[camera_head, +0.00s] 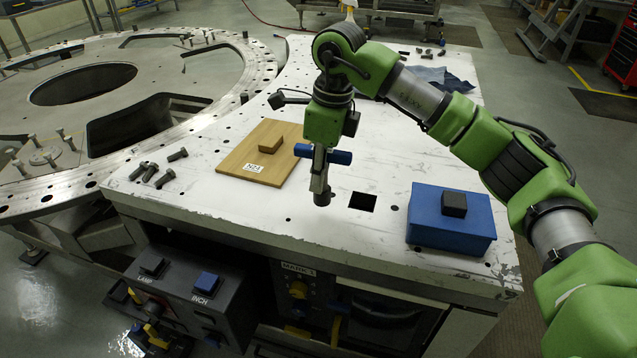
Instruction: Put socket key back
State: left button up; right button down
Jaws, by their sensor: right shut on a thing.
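My right gripper (319,160) points down over the white worktable (240,205), right of the wooden board. It is shut on the socket key (341,157), which has a blue crossbar handle sticking out on both sides of the fingers. A grey shaft with a dark round socket end hangs below them, upright. The socket end is left of a dark square opening (363,201) in the tabletop. I cannot tell whether it touches the table. My left gripper is not in view.
A wooden board (243,168) with a label carries a small wooden block (271,147). A blue box (450,225) with a black block on top stands at the right. Loose bolts (150,173) lie left. A control box (190,295) is below the front edge.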

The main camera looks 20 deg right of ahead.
jog(key=shift+w+f, duration=0.55)
jog(key=shift+f, duration=0.05)
jog(key=f, duration=0.1)
jog(key=f+p, duration=0.2)
jog(key=shift+w+d+f, duration=0.1)
jog(key=shift+w+f, duration=0.15)
jog(key=shift+f, duration=0.05)
jog(key=shift+f, duration=0.1)
jog(key=shift+f, duration=0.15)
jog(key=c, duration=2)
grip_release()
